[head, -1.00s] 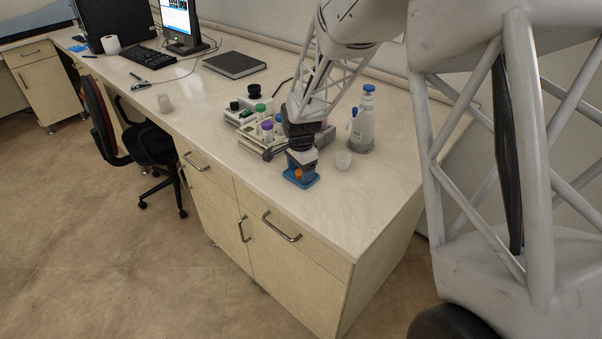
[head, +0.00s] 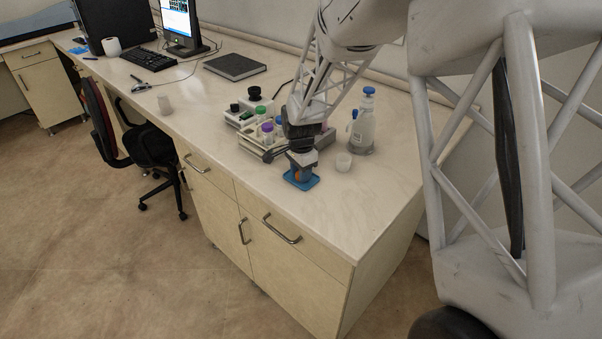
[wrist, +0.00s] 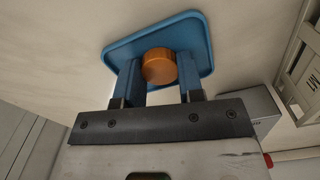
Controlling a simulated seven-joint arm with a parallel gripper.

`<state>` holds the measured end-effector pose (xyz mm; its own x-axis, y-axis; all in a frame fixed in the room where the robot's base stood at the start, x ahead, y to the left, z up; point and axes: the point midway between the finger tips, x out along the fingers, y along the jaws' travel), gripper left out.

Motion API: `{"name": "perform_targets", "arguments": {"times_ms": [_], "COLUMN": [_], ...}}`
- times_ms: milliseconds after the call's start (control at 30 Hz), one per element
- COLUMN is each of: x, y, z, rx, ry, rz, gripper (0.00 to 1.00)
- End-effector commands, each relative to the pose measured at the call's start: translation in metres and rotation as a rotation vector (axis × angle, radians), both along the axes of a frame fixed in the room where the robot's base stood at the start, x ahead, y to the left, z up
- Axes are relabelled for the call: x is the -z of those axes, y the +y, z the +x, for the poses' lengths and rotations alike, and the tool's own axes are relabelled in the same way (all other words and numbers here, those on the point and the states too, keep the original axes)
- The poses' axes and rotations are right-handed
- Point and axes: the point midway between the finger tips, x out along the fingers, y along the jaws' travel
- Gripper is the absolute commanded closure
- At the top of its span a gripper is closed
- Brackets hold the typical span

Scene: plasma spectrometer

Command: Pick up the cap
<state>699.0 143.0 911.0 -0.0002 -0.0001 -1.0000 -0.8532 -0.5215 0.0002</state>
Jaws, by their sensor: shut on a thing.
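The orange cap (wrist: 160,66) is a short round disc, seen in the wrist view over the blue tray (wrist: 196,30). The same tray (head: 313,183) lies near the bench's front edge in the head view, where the cap (head: 299,175) shows only in part. My gripper (wrist: 160,74) has two blue fingers, one on each side of the cap, and is shut on it. In the head view my gripper (head: 301,172) points down at the tray. I cannot tell whether the cap touches the tray.
Behind are a blue-capped bottle (head: 362,130) and a rack (head: 250,143) with coloured caps. The bench top in front and to the right is clear.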

Motion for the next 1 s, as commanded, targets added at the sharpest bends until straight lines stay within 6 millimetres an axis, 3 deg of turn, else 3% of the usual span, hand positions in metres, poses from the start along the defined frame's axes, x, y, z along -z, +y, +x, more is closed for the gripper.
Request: {"name": "perform_targets", "arguments": {"times_ms": [267, 433, 1000], "x": [-0.015, -0.038, -0.044], "y": [0.0, 0.0, -0.017], "z": [0.0, 0.0, -0.085], "rx": [0.0, 0.0, 0.0], "ry": [-0.001, -0.002, -0.001], "rz": [0.001, 0.0, 0.001], "gripper": [0.9, 0.9, 0.9]}}
